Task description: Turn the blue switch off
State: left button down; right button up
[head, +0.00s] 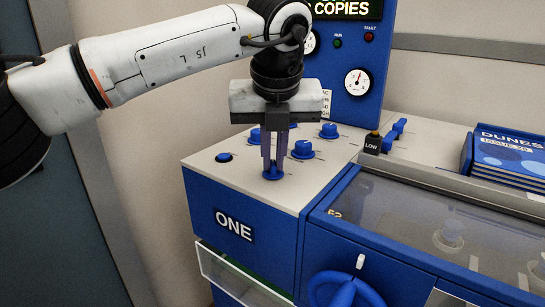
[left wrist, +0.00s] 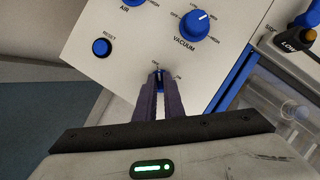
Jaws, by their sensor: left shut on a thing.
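The blue switch (head: 272,173) is on the near part of the light panel top of the blue machine. In the left wrist view its small blue lever (left wrist: 160,78) shows between the fingertips, with small labels on either side that I cannot read with certainty. My left gripper (head: 274,165) comes straight down on the switch and is shut on it. It also shows in the left wrist view (left wrist: 160,88), where its dark fingers partly hide the switch. I cannot tell which position the lever is in. My right gripper is not in view.
A blue reset button (head: 224,157), a vacuum knob (head: 302,150) and other blue knobs (head: 328,131) stand close around the gripper. A black-based selector (head: 373,143) and blue magazines (head: 505,152) are to the right. A clear cover (head: 420,215) lies at lower right.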

pick_arm(q)
jog(key=shift+n, duration=0.7)
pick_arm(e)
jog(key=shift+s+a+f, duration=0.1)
pick_arm(q)
jog(key=c, duration=1.9)
grip_release()
jog(key=shift+o, duration=0.2)
jog(key=shift+s+d+r, duration=0.1)
jog(key=shift+s+r, duration=0.05)
jog(key=shift+r, duration=0.35)
jog(key=p+v, duration=0.1)
jog(key=v, duration=0.8)
jog(key=shift+r, duration=0.15)
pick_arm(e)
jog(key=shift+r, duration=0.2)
pick_arm(q)
jog(key=shift+d, duration=0.15)
jog(key=shift+s, duration=0.1)
